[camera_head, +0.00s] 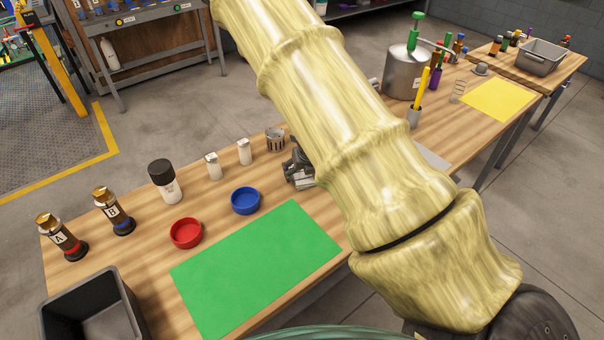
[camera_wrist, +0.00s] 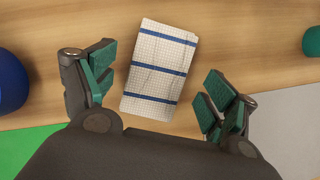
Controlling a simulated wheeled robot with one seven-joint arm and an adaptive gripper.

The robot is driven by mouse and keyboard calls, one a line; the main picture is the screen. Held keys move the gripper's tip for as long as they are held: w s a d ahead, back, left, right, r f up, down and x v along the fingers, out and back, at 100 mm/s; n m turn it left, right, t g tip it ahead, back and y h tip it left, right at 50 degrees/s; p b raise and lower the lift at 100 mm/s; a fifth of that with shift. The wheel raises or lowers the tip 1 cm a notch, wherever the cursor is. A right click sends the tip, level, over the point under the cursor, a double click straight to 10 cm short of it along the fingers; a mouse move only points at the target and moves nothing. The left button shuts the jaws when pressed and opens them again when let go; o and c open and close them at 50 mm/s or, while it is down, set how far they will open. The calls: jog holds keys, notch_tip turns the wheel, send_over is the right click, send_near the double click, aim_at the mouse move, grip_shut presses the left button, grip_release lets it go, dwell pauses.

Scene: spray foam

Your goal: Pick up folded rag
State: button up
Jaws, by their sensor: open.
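The folded rag (camera_wrist: 160,72) is white with a fine grid and blue stripes. In the wrist view it lies flat and slightly tilted on the wooden table. My gripper (camera_wrist: 157,92) is open, with one green-padded finger to the left of the rag and one to its right. The fingers look apart from the cloth, and its near edge comes close to the gripper body. In the head view my gripper (camera_head: 297,168) is low over the table, partly behind my arm; the rag is mostly hidden there.
The blue bowl (camera_head: 245,201), red bowl (camera_head: 186,233) and green mat (camera_head: 255,268) lie left and near. Small white bottles (camera_head: 213,166) and a metal cup (camera_head: 275,140) stand behind. A grey sheet (camera_wrist: 287,130) lies right of the rag. A metal tank (camera_head: 405,74) stands farther right.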

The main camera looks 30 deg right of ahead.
jog(key=shift+w+f, duration=0.25)
jog(key=shift+f, duration=0.35)
jog(key=c, duration=1.2)
jog(key=shift+r, duration=0.1)
jog(key=shift+s+r+p, duration=0.1)
jog(key=shift+r+p, duration=1.35)
jog(key=shift+r, duration=0.35)
jog(key=s+a+b, duration=0.2)
jog(key=s, duration=0.2)
jog(key=s+a+r+b, duration=0.1)
jog(key=s+a+b, duration=0.1)
jog(key=s, duration=0.3)
jog(key=s+a+b, duration=0.1)
jog(key=s+a, duration=0.2)
jog(key=s, duration=0.2)
jog(key=shift+a+r+b, duration=0.1)
jog(key=shift+r+b, duration=0.05)
jog(key=shift+b, duration=0.25)
